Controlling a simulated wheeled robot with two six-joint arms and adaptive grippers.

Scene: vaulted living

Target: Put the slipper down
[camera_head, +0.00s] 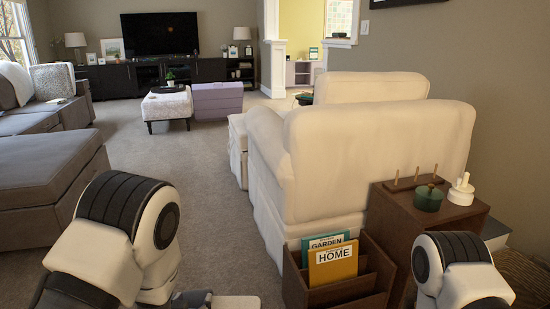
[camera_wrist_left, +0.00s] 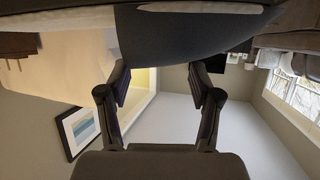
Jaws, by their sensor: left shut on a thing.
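The slipper (camera_wrist_left: 185,35) is dark grey with a pale strip along its edge. It fills the top middle of the left wrist view, and its outline is cut off there. My left gripper (camera_wrist_left: 160,75) is shut on it, with one dark finger on each side. In the head view my left gripper (camera_head: 190,300) barely shows at the bottom edge, beside a pale flat piece that I cannot name for certain. My right arm comes in at the lower right, and its gripper is out of view.
A wooden magazine rack (camera_head: 345,299) with two books stands right of my left arm. A brown side table (camera_head: 455,220) holds a green pot and a white item. A cream armchair (camera_head: 370,150) is behind them. Carpet (camera_head: 210,200) is clear ahead; a grey sofa (camera_head: 50,170) is left.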

